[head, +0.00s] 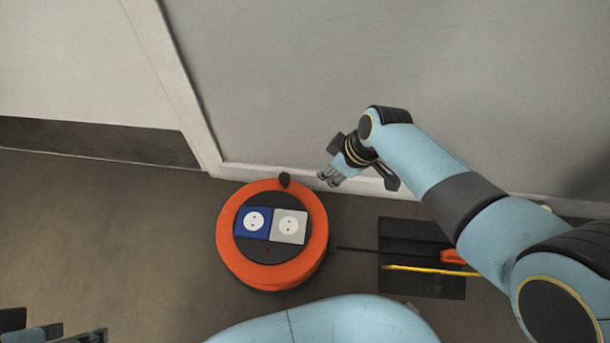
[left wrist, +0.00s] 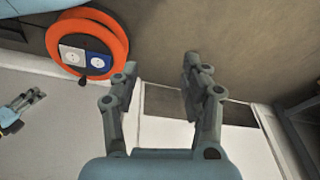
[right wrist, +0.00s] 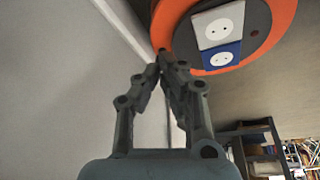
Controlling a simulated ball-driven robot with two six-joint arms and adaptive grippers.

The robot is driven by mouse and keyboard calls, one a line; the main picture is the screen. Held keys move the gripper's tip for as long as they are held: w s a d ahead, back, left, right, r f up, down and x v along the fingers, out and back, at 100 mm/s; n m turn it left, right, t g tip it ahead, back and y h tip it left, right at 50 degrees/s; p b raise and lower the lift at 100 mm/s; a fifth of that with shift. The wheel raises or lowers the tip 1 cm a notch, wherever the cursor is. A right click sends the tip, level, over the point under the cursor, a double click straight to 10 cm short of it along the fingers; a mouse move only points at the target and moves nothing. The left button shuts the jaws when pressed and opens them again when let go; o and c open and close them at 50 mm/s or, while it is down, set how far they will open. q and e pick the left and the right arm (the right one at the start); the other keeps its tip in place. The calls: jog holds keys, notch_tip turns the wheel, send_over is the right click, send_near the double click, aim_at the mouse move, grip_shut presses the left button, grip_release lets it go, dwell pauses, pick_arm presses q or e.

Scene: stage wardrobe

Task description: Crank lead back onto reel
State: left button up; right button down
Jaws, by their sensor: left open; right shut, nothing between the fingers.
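The orange reel (head: 228,255) stands on the floor by the wall, with a blue and a white socket on its dark face. Its dark crank knob (head: 284,180) is at the rim on the wall side. A thin dark lead (head: 355,248) runs right from the reel. My right gripper (head: 328,178) is shut and empty, right of the knob and apart from it in the head view; in the right wrist view its tips (right wrist: 160,64) overlap the reel's edge. My left gripper (left wrist: 160,65) is open and empty, away from the reel (left wrist: 115,45).
A dark mat (head: 400,230) lies right of the reel, with an orange piece (head: 452,257) and a yellow stick (head: 430,270) across it. The grey wall (head: 400,60) bounds the far side. Shelving (right wrist: 255,140) shows in the right wrist view.

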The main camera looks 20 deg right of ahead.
aim_at(301, 192)
jog(key=b+x, duration=0.1)
jog(key=x, duration=0.1)
jog(key=b+x, duration=0.3)
jog(key=x, duration=0.2)
jog(key=shift+s+d+f+b, duration=0.1)
jog(key=shift+s+b, duration=0.2)
jog(key=shift+b, duration=0.05)
jog(key=shift+w+f+b, duration=0.2)
jog(key=shift+f+b, duration=0.35)
jog(key=shift+f, duration=0.15)
jog(key=shift+w+a+f+b, duration=0.15)
jog(key=shift+a+f+b, duration=0.2)
jog(key=shift+f+b, duration=0.2)
jog(key=shift+w+a+f+b, duration=0.2)
jog(key=shift+w+a+b, duration=0.3)
jog(key=shift+w+a, duration=0.4)
pick_arm(q)
jog(key=shift+w+d+f+t+h+b, duration=0.25)
jog(key=shift+w+f+t, duration=0.4)
jog(key=shift+t, duration=1.05)
jog(key=shift+w+d+f+t+b, duration=0.1)
jog(key=shift+w+d+f+t, duration=0.3)
jog(key=shift+f+t, duration=0.9)
jog(key=shift+w+d+f+t+h+b, duration=0.2)
jog(key=shift+w+f+t, duration=0.25)
jog(key=shift+t, duration=1.65)
pick_arm(e)
jog(key=shift+w+a+r, duration=0.2)
jog(key=shift+w+a, duration=0.35)
jog(key=shift+w, duration=0.1)
